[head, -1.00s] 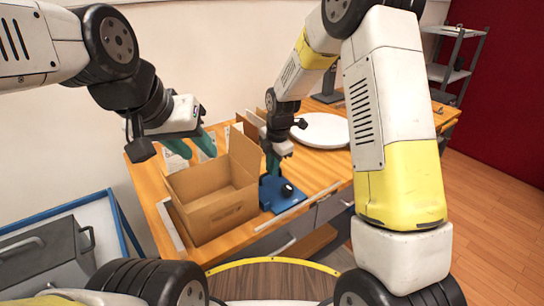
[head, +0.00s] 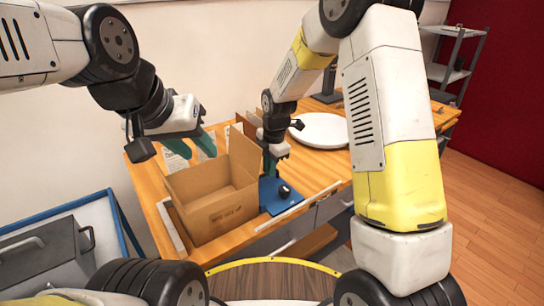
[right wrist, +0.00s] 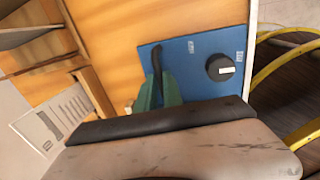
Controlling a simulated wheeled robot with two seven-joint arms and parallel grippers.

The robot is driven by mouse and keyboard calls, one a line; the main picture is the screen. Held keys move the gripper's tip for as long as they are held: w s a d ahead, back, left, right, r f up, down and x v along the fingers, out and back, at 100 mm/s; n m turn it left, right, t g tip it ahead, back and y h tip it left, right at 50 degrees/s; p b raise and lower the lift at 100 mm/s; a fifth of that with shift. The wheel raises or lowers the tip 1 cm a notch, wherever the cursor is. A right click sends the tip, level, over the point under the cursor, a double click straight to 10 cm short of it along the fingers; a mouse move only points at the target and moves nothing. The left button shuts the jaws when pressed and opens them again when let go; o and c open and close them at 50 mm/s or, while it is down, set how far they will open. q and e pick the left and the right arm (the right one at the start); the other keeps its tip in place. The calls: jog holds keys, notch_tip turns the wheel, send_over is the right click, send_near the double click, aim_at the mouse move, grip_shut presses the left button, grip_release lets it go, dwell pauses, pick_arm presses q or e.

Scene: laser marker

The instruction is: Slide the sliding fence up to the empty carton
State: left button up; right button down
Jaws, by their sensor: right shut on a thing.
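The empty carton (head: 212,212) stands open on the wooden table, its flaps up. The sliding fence, a blue plate (head: 268,205) with a black knob (head: 284,192), lies close against the carton's right side; I cannot tell whether they touch. The right wrist view shows the blue plate (right wrist: 205,62), its round knob (right wrist: 220,67) and a thin black upright (right wrist: 157,62). My right gripper (head: 270,170) is shut on that upright, its green finger (right wrist: 160,92) beside it. My left gripper (head: 192,148) is open and empty, above and behind the carton.
A round white disc (head: 320,130) lies on the table behind the fence. A white strip (head: 298,207) runs along the table's front edge. A blue-framed bin (head: 118,225) stands left of the table. A grey shelf (head: 450,70) stands at the far right.

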aim_at(265, 188)
jog(key=shift+s+a, duration=0.45)
jog(key=shift+a, duration=0.15)
jog(key=shift+s+a, duration=0.4)
jog(key=shift+a, duration=0.2)
jog(key=c, duration=1.5)
grip_release()
jog(key=shift+r, duration=0.15)
jog(key=r, duration=0.5)
jog(key=s+d+r, duration=0.1)
jog(key=r, duration=0.1)
jog(key=shift+s+r, duration=0.1)
jog(key=shift+r, duration=0.1)
